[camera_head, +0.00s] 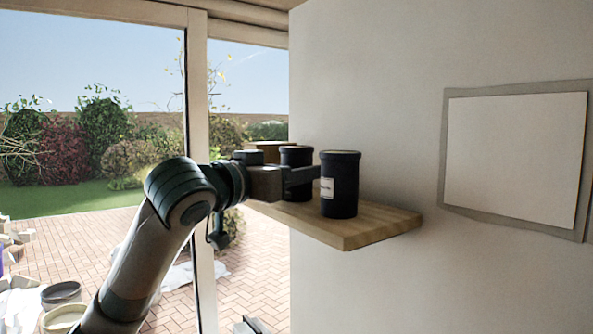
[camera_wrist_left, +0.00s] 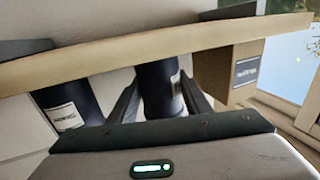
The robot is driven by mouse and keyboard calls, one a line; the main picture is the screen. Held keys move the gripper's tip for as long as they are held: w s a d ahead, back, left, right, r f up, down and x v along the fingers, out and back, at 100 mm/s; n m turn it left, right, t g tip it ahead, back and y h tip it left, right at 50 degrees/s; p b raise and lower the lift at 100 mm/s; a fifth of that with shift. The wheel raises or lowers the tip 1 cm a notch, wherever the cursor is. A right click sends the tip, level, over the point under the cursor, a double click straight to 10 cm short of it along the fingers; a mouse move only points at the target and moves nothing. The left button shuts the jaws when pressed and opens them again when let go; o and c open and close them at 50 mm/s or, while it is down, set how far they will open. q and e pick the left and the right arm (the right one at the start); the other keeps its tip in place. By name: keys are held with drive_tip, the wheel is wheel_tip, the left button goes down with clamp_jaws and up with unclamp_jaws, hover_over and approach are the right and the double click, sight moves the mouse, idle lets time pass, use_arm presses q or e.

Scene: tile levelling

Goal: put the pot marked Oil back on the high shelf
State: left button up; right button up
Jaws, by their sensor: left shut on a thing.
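My left gripper (camera_head: 303,176) reaches in from the left at shelf height. It is shut on a dark pot (camera_head: 297,156), which also shows between the fingers in the left wrist view (camera_wrist_left: 158,88). This pot is upright over the wooden high shelf (camera_head: 370,228); its base is hidden, so I cannot tell whether it touches. Its label is only partly seen in the wrist view and I cannot read it. A second dark pot (camera_head: 340,185) with a white label stands upright on the shelf, to the right of the held one. My right gripper is not in view.
A tan box (camera_wrist_left: 228,72) with a dark label stands on the other side of the held pot. The shelf's right front part is bare. A white wall (camera_head: 400,120) with a pale panel (camera_head: 515,155) is at the right. A window frame (camera_head: 198,100) is behind my arm.

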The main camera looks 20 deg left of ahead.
use_arm(q)
drive_tip(key=o, duration=1.2)
drive_tip(key=shift+f, duration=0.1)
drive_tip(key=shift+s+a+b, duration=0.1)
drive_tip(key=shift+s+b, duration=0.3)
drive_tip(key=b+v, duration=0.6)
drive_tip(key=v, duration=0.5)
drive_tip(key=shift+s, duration=0.15)
